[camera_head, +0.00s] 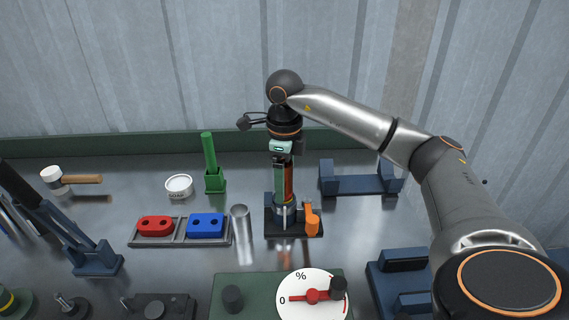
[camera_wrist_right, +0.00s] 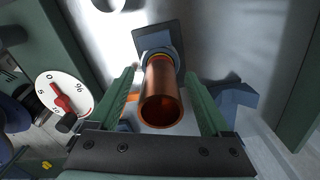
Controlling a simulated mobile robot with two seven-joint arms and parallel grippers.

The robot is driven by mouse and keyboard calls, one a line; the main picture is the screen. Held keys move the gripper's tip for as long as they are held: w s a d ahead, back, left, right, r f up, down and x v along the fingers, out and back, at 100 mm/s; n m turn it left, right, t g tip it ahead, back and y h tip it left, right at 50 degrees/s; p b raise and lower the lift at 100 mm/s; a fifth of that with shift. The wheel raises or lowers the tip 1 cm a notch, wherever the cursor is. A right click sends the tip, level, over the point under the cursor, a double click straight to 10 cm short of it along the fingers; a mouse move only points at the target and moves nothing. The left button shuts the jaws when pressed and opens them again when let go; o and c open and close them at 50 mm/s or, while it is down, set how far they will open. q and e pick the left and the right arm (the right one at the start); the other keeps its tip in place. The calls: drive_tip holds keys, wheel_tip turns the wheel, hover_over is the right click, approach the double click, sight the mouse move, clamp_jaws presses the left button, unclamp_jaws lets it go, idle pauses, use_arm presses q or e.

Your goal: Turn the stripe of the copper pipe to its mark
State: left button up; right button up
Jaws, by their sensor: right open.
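The copper pipe (camera_head: 289,184) stands upright in a dark blue holder (camera_head: 272,229) with an orange lever (camera_head: 312,220) at its right side. In the right wrist view I look down on the open end of the pipe (camera_wrist_right: 161,103). My right gripper (camera_head: 285,196) points down over the holder, its green fingers (camera_wrist_right: 162,92) open on either side of the pipe, with gaps visible. The fingers hide part of the pipe in the head view. I cannot make out the stripe or its mark. My left gripper is not in view.
A steel tube (camera_head: 241,221) stands left of the holder, beside a tray (camera_head: 180,242) with red and blue blocks. A blue cradle (camera_head: 361,184) is at the right. A dial panel (camera_head: 258,284) is in front. A green post (camera_head: 210,155) stands behind.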

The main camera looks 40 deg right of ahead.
drive_tip(key=shift+f, duration=1)
clamp_jaws()
drive_tip(key=n, duration=0.3)
drive_tip(key=shift+n+p, duration=0.3)
drive_tip(key=shift+p, duration=0.05)
